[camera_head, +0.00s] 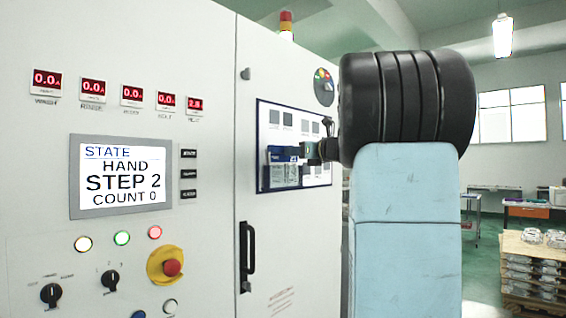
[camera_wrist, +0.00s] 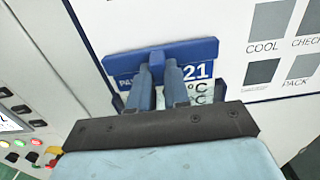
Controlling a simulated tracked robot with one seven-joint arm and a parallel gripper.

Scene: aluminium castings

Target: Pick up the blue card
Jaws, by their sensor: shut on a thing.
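The blue card (camera_head: 281,174) is upright in front of the framed board on the cabinet door. In the wrist view the blue card (camera_wrist: 204,72) has a blue top with a white "21" and paler lines with "°C" below. My gripper (camera_head: 303,154) reaches it from the right. In the wrist view my gripper (camera_wrist: 160,72) has both fingers close together on the card's upper middle, shut on it. The fingers hide part of its print, and my wrist hides its lower part. I cannot tell whether the card touches the board.
The white framed board (camera_head: 318,172) has grey squares, labelled "COOL", "CHECK" and "PACK" in the wrist view. A black door handle (camera_head: 247,257) juts out below left. The control panel has a screen (camera_head: 122,177) and a red emergency button (camera_head: 172,267). Castings on a pallet (camera_head: 531,247) stand far right.

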